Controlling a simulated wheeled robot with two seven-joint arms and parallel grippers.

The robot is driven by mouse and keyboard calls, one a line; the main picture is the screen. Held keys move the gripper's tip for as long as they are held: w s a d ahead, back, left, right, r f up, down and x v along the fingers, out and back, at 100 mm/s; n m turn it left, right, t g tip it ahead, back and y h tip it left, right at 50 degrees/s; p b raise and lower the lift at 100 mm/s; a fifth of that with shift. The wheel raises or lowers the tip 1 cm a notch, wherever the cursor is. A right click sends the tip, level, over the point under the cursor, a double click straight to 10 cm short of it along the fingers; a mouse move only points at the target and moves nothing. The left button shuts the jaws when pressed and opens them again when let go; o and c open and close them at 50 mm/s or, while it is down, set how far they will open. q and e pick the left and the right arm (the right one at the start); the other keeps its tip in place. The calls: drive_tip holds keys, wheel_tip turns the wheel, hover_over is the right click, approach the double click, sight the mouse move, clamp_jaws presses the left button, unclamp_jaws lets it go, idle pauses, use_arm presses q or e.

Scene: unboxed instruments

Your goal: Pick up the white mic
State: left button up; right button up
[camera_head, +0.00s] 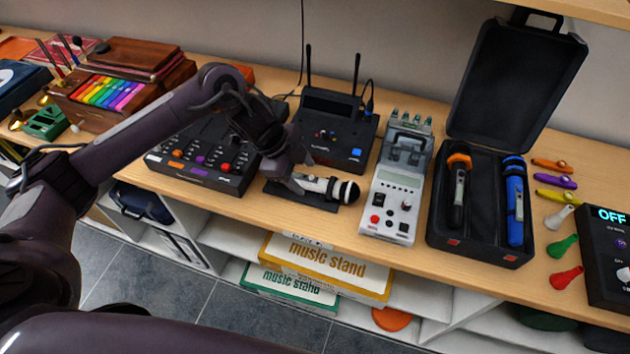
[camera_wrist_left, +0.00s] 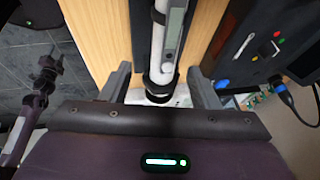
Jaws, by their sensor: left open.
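The white mic (camera_head: 316,185) with a black head lies on a flat black base near the front edge of the table. In the left wrist view the mic (camera_wrist_left: 168,38) runs up from between the fingers of my left gripper (camera_wrist_left: 160,84). The fingers stand apart on either side of the mic, with a gap showing at each side. I cannot tell how far above the mic they are.
A black box with two antennas (camera_head: 335,135) stands behind the mic. A black mixer (camera_head: 207,160) is to its left, and a white-grey device (camera_head: 395,190) to its right. An open case (camera_head: 480,240) holds an orange-black mic (camera_head: 458,190) and a blue mic (camera_head: 515,200).

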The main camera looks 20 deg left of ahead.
sight(309, 178)
use_arm(q)
drive_tip(key=shift+w+p+x, duration=0.15)
drive_tip(key=shift+p+x, duration=0.2)
drive_tip(key=shift+x, duration=0.8)
drive_tip(key=shift+w+p+x, duration=0.1)
drive_tip(key=shift+p+x, duration=0.2)
drive_tip(key=shift+x, duration=0.9)
drive_tip(key=shift+r, duration=0.15)
clamp_jaws()
